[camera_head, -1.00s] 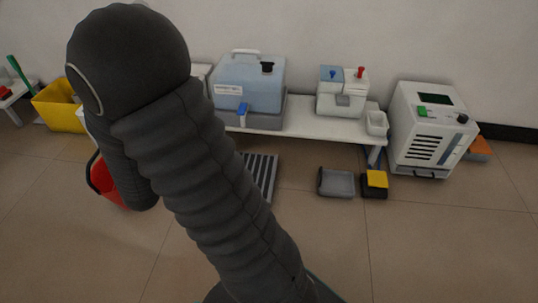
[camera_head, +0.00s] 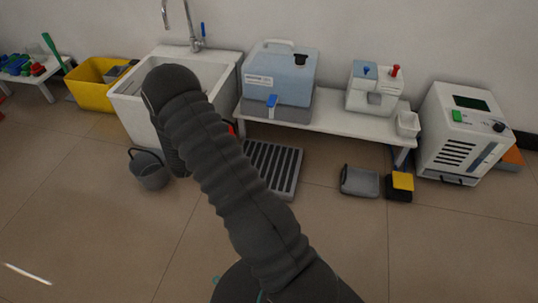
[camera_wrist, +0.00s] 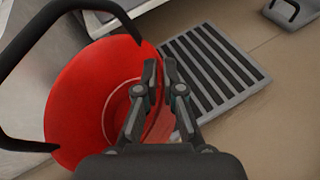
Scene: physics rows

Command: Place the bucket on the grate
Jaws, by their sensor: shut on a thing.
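The red bucket (camera_wrist: 85,95) fills the left half of the wrist view, with its opening toward the camera and its black handle swung out to the left. My gripper (camera_wrist: 160,75) is shut on the bucket's right rim. In the head view only a red sliver of the bucket (camera_head: 232,128) shows beside my arm, and my gripper is hidden there. The grey slatted grate (camera_wrist: 222,68) lies on the floor just right of the bucket in the wrist view. In the head view the grate (camera_head: 275,168) is partly covered by my arm. The bucket's underside and any contact with the grate are hidden.
A white sink (camera_head: 135,108) stands behind my arm, with a grey bucket (camera_head: 152,174) on the floor before it. A low white bench (camera_head: 335,124) with machines runs behind the grate. A grey tray (camera_head: 360,181) lies right. Front floor is clear.

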